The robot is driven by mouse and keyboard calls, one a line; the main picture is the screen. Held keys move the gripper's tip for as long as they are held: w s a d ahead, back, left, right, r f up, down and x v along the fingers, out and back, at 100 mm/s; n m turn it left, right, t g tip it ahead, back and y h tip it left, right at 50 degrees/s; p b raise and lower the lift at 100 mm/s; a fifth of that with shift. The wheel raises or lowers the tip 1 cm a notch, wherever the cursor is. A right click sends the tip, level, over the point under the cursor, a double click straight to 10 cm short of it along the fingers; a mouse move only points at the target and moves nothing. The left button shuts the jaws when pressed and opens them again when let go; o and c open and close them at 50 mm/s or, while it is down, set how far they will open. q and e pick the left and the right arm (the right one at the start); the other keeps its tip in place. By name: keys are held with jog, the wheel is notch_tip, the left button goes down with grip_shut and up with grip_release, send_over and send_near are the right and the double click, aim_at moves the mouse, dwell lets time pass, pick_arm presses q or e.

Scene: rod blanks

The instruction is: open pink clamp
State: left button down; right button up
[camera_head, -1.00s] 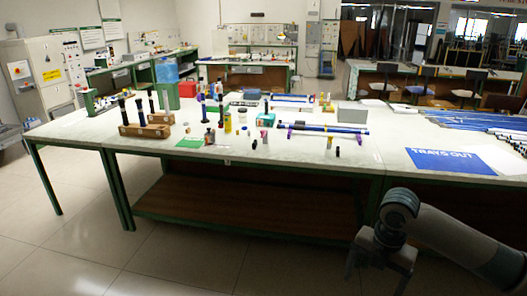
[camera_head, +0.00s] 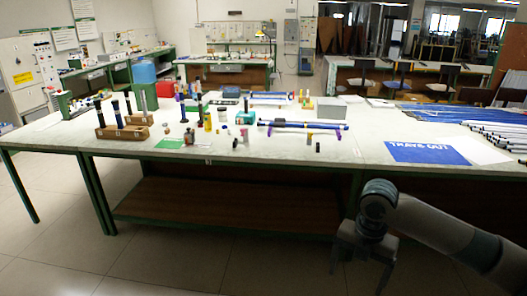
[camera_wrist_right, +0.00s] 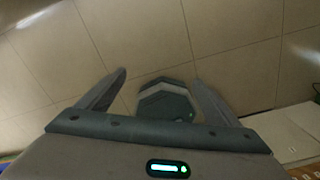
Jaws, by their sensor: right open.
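A small pinkish-topped piece (camera_head: 244,132) stands near the front of the white worktable (camera_head: 340,168); it is too small to tell whether it is the pink clamp or how its jaws stand. A blue rod (camera_head: 306,125) lies to its right, with a purple support (camera_head: 270,130) near its left end. My right gripper (camera_head: 362,270) hangs below and in front of the table, well apart from these things. In the right wrist view it is open and empty (camera_wrist_right: 158,78), above the tiled floor. My left gripper is out of view.
Wooden blocks with upright dark rods (camera_head: 123,131) stand at the table's left. A green sheet (camera_head: 170,144) lies near the front edge. A blue mat marked "TRAYS OUT" (camera_head: 425,153) lies at right, near several pale rods. The tabletop between rod and mat is mostly clear.

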jog(key=w+a+f+m+t+y, duration=0.15)
jog(key=w+f+m, duration=0.3)
jog(key=f, duration=0.55)
jog(key=w+a+f+m+t+y, duration=0.15)
jog(key=w+f+m, duration=0.35)
jog(key=f, duration=0.6)
jog(key=s+d+f+m, duration=0.1)
jog(key=s+f+m, duration=0.2)
jog(key=f, duration=0.4)
jog(key=s+d+f+m+h, duration=0.1)
jog(key=s+f+m, duration=0.1)
jog(key=f, duration=0.4)
jog(key=s+d+f+m, duration=0.1)
jog(key=s+f+m, duration=0.2)
jog(key=f, duration=0.4)
jog(key=s+d+f+m+h, duration=0.1)
jog(key=s+f+m, duration=0.2)
jog(key=s+f, duration=0.7)
jog(key=s+d+f+m+h, duration=0.1)
jog(key=s+f+m, duration=0.1)
jog(key=s+f, duration=0.75)
jog(key=s+a+f+m+g, duration=0.1)
jog(key=s+f+m, duration=0.1)
jog(key=s, duration=1.3)
jog(key=s+a+f+m+g, duration=0.1)
jog(key=s+a+f, duration=0.1)
jog(key=s, duration=1.4)
jog(key=shift+a+f+m, duration=0.2)
jog(key=shift+f+m, duration=0.15)
jog(key=shift+f, duration=0.2)
